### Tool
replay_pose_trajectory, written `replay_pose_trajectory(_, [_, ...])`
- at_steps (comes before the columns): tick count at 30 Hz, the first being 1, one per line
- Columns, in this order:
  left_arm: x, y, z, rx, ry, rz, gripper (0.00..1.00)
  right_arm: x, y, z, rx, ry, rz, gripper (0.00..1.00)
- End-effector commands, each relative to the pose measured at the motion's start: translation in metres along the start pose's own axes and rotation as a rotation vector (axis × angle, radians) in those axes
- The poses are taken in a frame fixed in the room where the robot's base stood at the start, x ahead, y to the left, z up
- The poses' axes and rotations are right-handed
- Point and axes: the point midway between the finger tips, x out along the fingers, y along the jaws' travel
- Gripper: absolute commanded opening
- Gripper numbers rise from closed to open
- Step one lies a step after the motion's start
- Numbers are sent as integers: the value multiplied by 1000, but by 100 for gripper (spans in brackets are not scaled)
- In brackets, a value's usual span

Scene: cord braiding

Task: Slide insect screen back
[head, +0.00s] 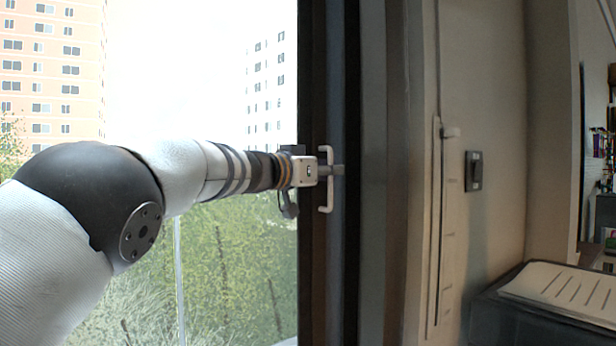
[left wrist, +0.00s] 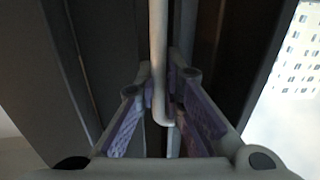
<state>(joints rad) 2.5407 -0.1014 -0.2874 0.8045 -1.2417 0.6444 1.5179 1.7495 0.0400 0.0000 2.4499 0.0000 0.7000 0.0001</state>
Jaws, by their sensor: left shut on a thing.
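The insect screen's dark frame (head: 322,80) stands upright at the middle of the head view, with a pale, bracket-shaped handle (head: 326,205) on it. My left gripper (head: 335,170) is at the handle, its arm reaching across from the left. In the left wrist view the handle (left wrist: 158,60) runs down between the two fingers of my left gripper (left wrist: 165,115), which are shut on it. The screen's mesh cannot be made out. My right gripper is in neither view.
Left of the frame is bright window glass (head: 215,260) with buildings and greenery outside. To the right are a beige wall (head: 500,110) with a dark switch (head: 473,171), a vertical slot with a small knob (head: 451,132), and a dark box with a slotted pale top (head: 560,290).

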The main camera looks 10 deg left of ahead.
Motion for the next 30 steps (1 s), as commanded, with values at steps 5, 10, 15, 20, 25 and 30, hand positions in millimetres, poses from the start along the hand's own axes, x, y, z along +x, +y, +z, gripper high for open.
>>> replay_pose_trajectory(5, [8,2,1,-1,1,-1,0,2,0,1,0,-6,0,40])
replay_pose_trajectory(10, [8,3,0,-1,1,-1,0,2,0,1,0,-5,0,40])
replay_pose_trajectory(15, [8,3,0,-1,1,0,18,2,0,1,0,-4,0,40])
replay_pose_trajectory(20, [8,3,0,0,1,0,18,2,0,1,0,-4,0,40])
replay_pose_trajectory(25, [4,2,-1,-2,1,-1,18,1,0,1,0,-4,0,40])
replay_pose_trajectory(30, [-21,2,-2,-4,1,-2,18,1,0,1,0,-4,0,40])
